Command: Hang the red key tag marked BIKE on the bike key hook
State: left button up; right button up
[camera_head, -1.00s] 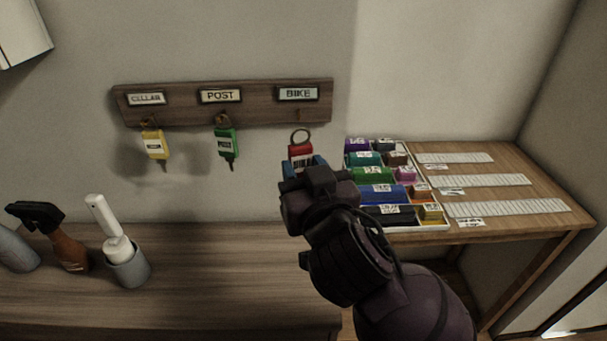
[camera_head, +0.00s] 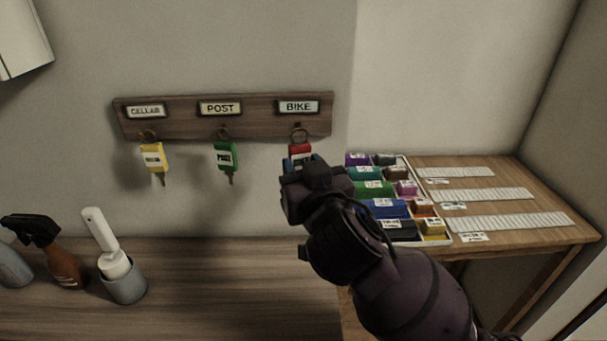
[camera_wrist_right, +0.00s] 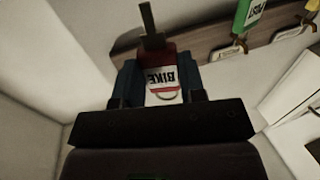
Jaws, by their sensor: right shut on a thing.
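The red BIKE key tag (camera_head: 300,149) is held upright in my right gripper (camera_head: 302,164), its ring at the top. The ring overlaps the bike hook (camera_head: 298,126) under the BIKE label; I cannot tell whether it is around the hook or just in front. In the right wrist view the red tag (camera_wrist_right: 162,73) sits between the blue fingers of my right gripper (camera_wrist_right: 158,84), its key sticking out past it. The lower tag is hidden by the gripper in the head view. My left gripper is not in view.
The wooden key board (camera_head: 250,128) also carries a yellow tag (camera_head: 153,158) and a green POST tag (camera_head: 226,156). A tray (camera_head: 446,241) of coloured blocks stands on the right table (camera_head: 560,232).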

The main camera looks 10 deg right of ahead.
jog(key=shift+w+d+f, duration=0.1)
jog(key=shift+w+d, duration=0.1)
jog(key=shift+w, duration=0.65)
jog(key=shift+w+d+f+b, duration=0.1)
jog(key=shift+w+f+b, duration=0.2)
jog(key=shift+w, duration=0.35)
jog(key=shift+w+d+f+b, duration=0.1)
jog(key=shift+w+f+b, duration=0.15)
jog(key=shift+w, duration=0.35)
jog(key=o, duration=0.9)
jog(key=shift+o, duration=0.5)
